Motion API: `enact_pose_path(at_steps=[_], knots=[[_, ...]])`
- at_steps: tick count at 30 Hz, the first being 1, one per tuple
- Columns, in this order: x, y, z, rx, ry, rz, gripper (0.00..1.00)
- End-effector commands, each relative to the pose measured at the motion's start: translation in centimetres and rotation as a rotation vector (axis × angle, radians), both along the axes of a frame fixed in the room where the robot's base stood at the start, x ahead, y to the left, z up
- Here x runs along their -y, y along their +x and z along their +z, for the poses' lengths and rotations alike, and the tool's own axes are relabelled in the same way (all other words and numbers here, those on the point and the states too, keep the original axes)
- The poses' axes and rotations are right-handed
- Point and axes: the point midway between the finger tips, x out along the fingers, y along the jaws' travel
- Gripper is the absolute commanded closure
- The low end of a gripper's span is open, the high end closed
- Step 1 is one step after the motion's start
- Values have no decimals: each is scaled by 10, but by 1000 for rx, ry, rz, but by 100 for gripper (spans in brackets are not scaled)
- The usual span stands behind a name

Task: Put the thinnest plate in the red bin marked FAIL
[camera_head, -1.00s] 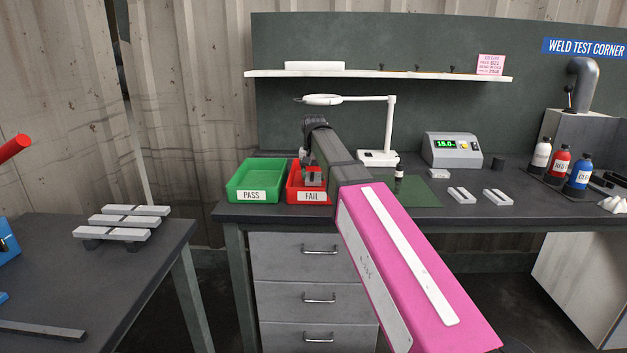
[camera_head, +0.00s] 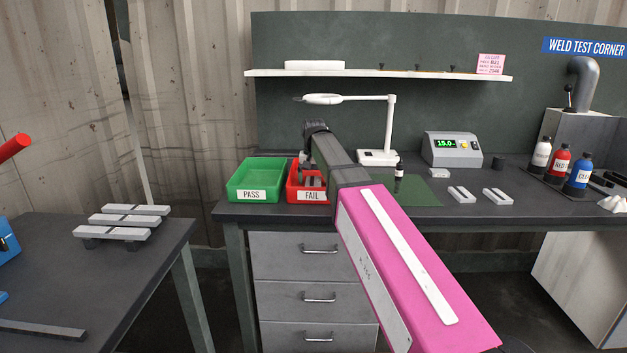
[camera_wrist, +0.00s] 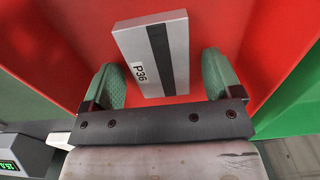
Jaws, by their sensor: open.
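A grey plate with a dark band and the label P36 (camera_wrist: 178,58) lies inside the red bin marked FAIL (camera_head: 311,196). In the wrist view the red bin wall (camera_wrist: 60,45) surrounds it. My gripper (camera_wrist: 160,68) is open over the bin, its two green fingers apart on either side of the plate's near end, with clear gaps. The plate looks free of the fingers. In the head view my gripper (camera_head: 305,161) is small and partly hidden by my arm, above the bin.
A green bin marked PASS (camera_head: 252,194) stands just left of the red one. Two plates (camera_head: 461,195) lie on the bench at right. Several plates (camera_head: 128,220) rest on the left table. A white magnifier lamp (camera_head: 390,125) stands behind my arm.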

Motion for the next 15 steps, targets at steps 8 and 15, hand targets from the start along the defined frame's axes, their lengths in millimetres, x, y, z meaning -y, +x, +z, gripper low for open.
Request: enact_pose_path(at_steps=[8, 15], knots=[[0, 1, 39, 3, 1, 0, 15], [0, 1, 83, 2, 1, 0, 15]])
